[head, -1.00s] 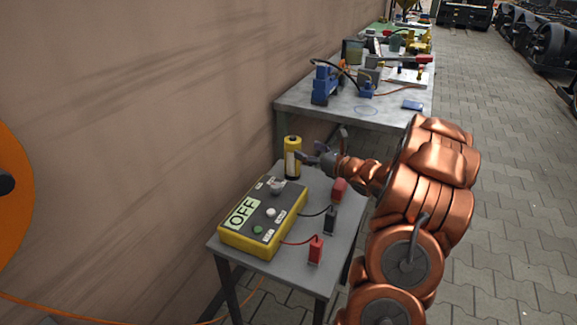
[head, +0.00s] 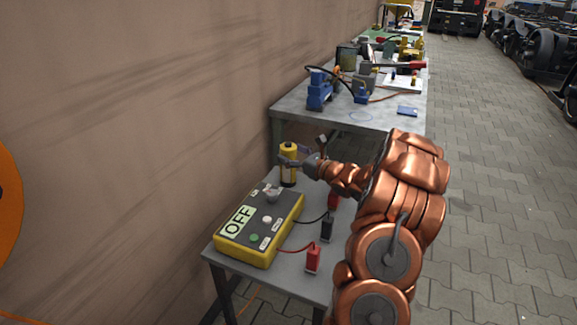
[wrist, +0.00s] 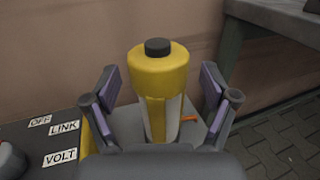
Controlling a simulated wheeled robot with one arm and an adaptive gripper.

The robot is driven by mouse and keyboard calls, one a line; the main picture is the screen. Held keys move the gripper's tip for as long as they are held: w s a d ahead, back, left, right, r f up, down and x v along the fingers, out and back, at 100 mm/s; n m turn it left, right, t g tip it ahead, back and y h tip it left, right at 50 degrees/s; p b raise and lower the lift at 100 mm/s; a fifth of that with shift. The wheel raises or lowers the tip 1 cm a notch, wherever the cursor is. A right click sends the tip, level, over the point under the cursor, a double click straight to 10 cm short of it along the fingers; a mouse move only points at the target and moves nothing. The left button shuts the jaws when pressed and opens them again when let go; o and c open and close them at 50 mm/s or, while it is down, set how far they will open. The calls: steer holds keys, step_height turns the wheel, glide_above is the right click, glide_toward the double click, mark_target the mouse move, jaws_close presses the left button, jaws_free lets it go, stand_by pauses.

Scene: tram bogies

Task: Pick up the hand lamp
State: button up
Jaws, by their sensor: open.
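The hand lamp (head: 288,166) is a yellow cylinder with a black top and a pale body. It stands upright at the back of the small grey table (head: 285,262). In the wrist view the lamp (wrist: 158,72) stands between the two spread fingers of my gripper (wrist: 160,98), with a visible gap on each side. In the head view my gripper (head: 302,158) is at the lamp's right and partly covers it. The lamp's lower part is hidden behind my gripper in the wrist view.
A yellow and black box (head: 258,228) marked OFF sits in front of the lamp, with red (head: 313,257) and black (head: 327,229) clamps beside it. A wall stands close on the left. A larger bench (head: 385,118) with tools stands behind.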

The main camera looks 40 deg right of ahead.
steer(key=shift+w+a, duration=0.2)
steer(key=shift+w, duration=0.5)
steer(key=shift+c, duration=0.4)
jaws_close()
